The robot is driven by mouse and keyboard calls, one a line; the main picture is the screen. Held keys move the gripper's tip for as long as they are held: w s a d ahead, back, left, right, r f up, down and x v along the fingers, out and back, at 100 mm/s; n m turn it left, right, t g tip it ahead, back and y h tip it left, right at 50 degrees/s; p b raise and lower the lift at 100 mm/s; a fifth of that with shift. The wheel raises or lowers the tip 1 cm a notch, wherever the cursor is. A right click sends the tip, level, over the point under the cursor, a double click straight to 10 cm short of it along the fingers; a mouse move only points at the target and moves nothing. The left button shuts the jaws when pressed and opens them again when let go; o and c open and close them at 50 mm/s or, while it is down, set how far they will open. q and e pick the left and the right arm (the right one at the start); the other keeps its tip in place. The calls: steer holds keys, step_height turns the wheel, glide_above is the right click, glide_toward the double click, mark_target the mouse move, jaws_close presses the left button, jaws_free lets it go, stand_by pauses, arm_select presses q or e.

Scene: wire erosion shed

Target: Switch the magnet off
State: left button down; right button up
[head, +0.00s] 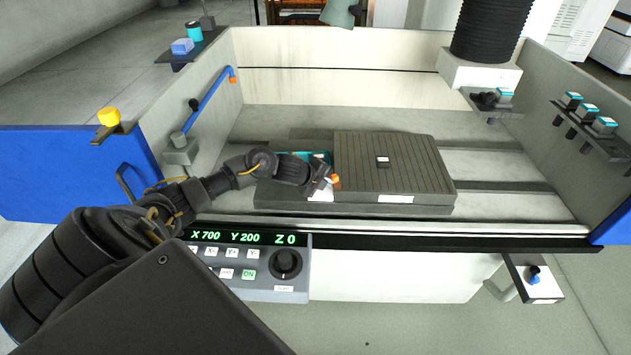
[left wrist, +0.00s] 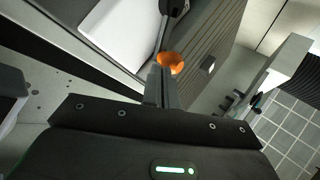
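The magnet (head: 430,165) is a dark grey grooved plate on a block in the machine's tank. An orange knob (head: 335,181) sits at its front left. In the left wrist view the orange knob (left wrist: 171,62) is beside a thin dark lever (left wrist: 160,40) that runs up to a dark hub. My left gripper (head: 326,187) is at the orange knob. Its fingers (left wrist: 161,82) lie close together, tips at or touching the knob and covering part of it. I see nothing clearly held between them. My right gripper is not in view.
A small dark block (head: 383,162) lies on the magnet. A control panel (head: 270,293) with a green display is in front of the tank. A black bellows column (head: 490,30) hangs at the back right. Side shelves with small fittings edge the right wall (head: 590,90).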

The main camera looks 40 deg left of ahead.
arm_select(q)
steer(key=shift+s, duration=0.2)
steer(key=s+d+f+v, duration=0.1)
steer(key=s+v, duration=0.1)
steer(key=v, duration=1)
steer(key=shift+s+a, duration=0.2)
steer(key=shift+w+f, duration=0.1)
steer(key=shift+f, duration=0.1)
